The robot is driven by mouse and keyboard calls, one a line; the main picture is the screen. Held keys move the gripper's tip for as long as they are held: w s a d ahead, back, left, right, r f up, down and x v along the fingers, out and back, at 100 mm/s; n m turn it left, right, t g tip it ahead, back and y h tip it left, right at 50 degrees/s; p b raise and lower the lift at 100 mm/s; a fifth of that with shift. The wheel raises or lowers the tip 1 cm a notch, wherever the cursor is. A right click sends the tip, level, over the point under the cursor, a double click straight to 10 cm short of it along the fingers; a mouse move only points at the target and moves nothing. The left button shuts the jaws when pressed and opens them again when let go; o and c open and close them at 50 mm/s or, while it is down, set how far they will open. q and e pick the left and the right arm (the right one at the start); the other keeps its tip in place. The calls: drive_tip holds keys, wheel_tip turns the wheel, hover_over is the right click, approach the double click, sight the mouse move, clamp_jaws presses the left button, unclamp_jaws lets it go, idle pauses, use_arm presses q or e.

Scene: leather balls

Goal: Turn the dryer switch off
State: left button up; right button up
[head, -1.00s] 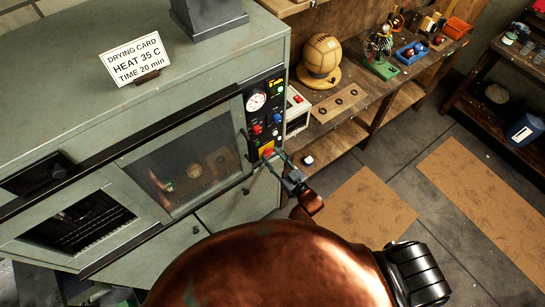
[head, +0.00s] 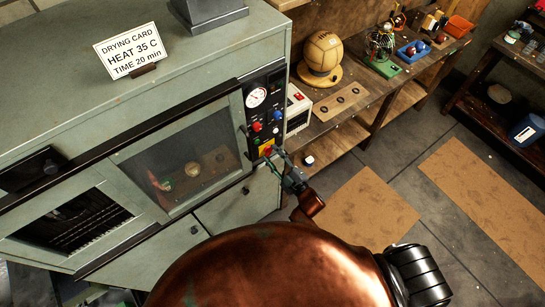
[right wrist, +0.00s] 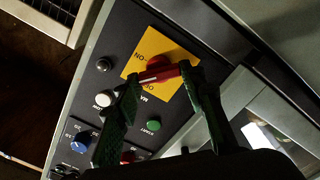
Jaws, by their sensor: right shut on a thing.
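The dryer switch (right wrist: 160,73) is a red handle on a yellow plate (right wrist: 135,66) with upside-down lettering, of which "ON" can be read. In the right wrist view the handle lies nearly level between my fingertips. My right gripper (right wrist: 163,77) is shut on this handle, one green finger at each end. In the head view my right gripper (head: 272,157) reaches the yellow plate at the bottom of the dryer's black control panel (head: 264,105). The fingers partly hide the plate there. My left gripper is not in view.
A green button (right wrist: 153,124), a white button (right wrist: 103,100) and a blue knob (right wrist: 80,140) sit near my fingers. The glass-windowed dryer door (head: 180,165) is left of the panel. A workbench (head: 375,80) with a ball on a stand (head: 322,55) is to the right.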

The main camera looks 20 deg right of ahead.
drive_tip(key=shift+f+n+b, duration=0.2)
drive_tip(key=shift+n+b, duration=2.1)
drive_tip(key=shift+n, duration=1.8)
drive_tip(key=o, duration=1.2)
drive_tip(key=shift+r, duration=0.1)
drive_tip(key=shift+c, duration=0.2)
drive_tip(key=shift+s, duration=0.2)
drive_tip(key=v, duration=1.1)
drive_tip(key=shift+s+d, duration=0.15)
drive_tip(key=shift+s, duration=0.2)
